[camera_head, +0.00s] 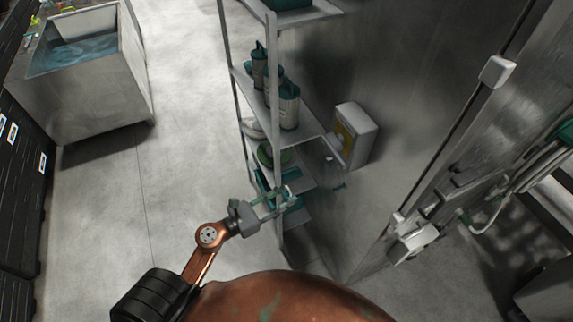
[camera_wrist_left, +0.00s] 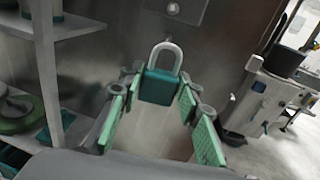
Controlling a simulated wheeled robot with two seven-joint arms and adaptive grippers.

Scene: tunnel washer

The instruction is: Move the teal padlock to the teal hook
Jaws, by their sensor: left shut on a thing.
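The teal padlock (camera_wrist_left: 159,88) has a silver shackle pointing up in the left wrist view. My left gripper (camera_wrist_left: 158,92) is shut on its body, with a green-padded finger on each side. In the head view my left gripper (camera_head: 284,197) is beside the shelf rack, at the height of its lower shelves; the padlock is too small to make out clearly there. A small teal piece (camera_head: 340,186) on the grey metal wall, right of the gripper, may be the teal hook; its shape is unclear. My right gripper is not in view.
The shelf rack (camera_head: 274,120) holds several bottles (camera_head: 289,105). A white dispenser box (camera_head: 356,134) is on the wall to the right. A metal tub (camera_head: 85,100) of water stands at far left. The floor (camera_head: 185,130) between is clear.

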